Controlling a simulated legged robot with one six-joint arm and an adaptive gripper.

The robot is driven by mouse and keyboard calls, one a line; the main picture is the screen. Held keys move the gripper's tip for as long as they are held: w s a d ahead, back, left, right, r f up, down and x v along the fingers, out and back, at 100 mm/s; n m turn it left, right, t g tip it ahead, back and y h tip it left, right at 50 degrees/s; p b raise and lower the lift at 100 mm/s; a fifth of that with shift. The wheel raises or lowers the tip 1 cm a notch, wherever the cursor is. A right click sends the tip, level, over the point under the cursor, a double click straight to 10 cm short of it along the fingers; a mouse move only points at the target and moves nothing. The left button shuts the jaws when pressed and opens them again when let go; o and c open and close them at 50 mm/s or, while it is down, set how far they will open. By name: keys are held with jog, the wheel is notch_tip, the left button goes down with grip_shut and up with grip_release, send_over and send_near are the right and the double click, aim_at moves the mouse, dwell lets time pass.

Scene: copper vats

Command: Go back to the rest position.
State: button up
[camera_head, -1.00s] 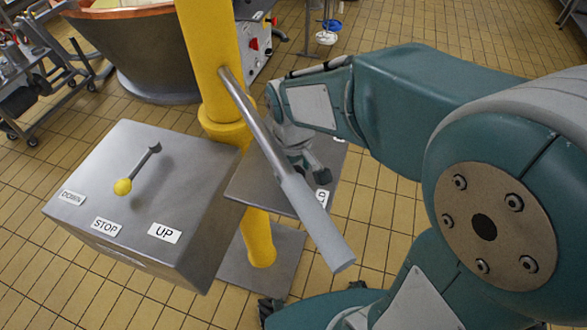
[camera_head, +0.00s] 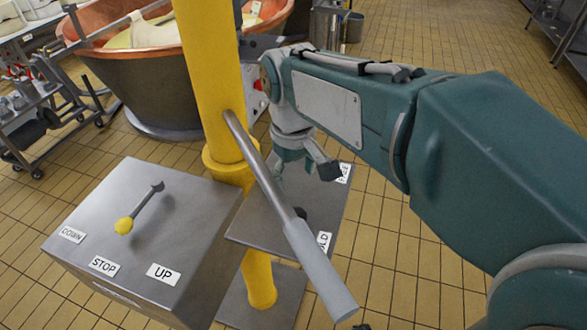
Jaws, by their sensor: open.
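My gripper (camera_head: 308,167) hangs at the end of my teal arm, above a small grey plate. It is open, with one dark fingertip showing on the right; the other finger is partly hidden behind the grey lever. No object shows in it. The grey lever (camera_head: 285,215) runs from the yellow post (camera_head: 212,80) down toward the lower right, in front of the plate. The plate (camera_head: 262,222) carries white labels, one of them partly covered.
A grey control box (camera_head: 200,235) with a yellow-tipped switch (camera_head: 124,226) and DOWN, STOP and UP labels stands at left. A copper vat (camera_head: 155,85) is behind the post. A wheeled cart (camera_head: 50,125) stands far left. Tiled floor is open at right.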

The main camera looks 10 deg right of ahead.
dwell(0.3)
jog(key=s+d+m+t, duration=0.5)
jog(key=s+d, duration=0.3)
jog(key=s, duration=0.2)
jog(key=shift+s+f+t, duration=0.3)
jog(key=shift+s, duration=0.1)
dwell(0.8)
